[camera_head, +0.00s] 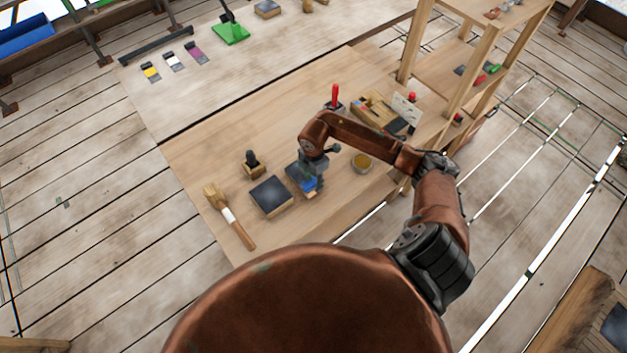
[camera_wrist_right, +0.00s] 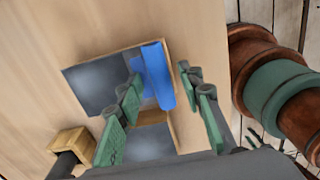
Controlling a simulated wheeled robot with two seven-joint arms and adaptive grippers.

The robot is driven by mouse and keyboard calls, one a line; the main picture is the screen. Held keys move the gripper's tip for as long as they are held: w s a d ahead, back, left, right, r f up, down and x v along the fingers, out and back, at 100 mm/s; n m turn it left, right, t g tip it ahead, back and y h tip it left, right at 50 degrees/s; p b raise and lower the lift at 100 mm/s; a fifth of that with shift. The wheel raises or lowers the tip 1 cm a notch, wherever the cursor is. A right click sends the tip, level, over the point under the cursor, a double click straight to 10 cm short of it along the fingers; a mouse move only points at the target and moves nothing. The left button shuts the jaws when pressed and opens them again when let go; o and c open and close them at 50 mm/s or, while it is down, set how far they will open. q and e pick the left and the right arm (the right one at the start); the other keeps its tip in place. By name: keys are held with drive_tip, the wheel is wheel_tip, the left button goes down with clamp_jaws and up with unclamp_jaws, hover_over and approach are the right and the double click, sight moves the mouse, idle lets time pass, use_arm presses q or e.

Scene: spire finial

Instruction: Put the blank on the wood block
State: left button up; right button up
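A blue piece, which looks like the blank (camera_head: 309,184), is under my right gripper (camera_head: 314,170). In the right wrist view the blue blank (camera_wrist_right: 158,75) lies between the fingers of my right gripper (camera_wrist_right: 160,78), with a gap on its right side; contact on the left is unclear. The fingers are apart. Below the blank is a wooden block with a dark top (camera_wrist_right: 98,85), partly hidden by the gripper; whether the blank touches it is unclear. A second dark-topped wood block (camera_head: 271,195) lies left of the gripper in the head view. My left gripper is not in view.
A round tin (camera_head: 361,162) stands right of the gripper. A red-handled tool (camera_head: 336,97) and wooden tray (camera_head: 372,112) are behind.

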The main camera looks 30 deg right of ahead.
drive_tip(key=shift+r, duration=0.2)
wheel_tip(320, 180, up, 12)
drive_tip(key=b, duration=0.1)
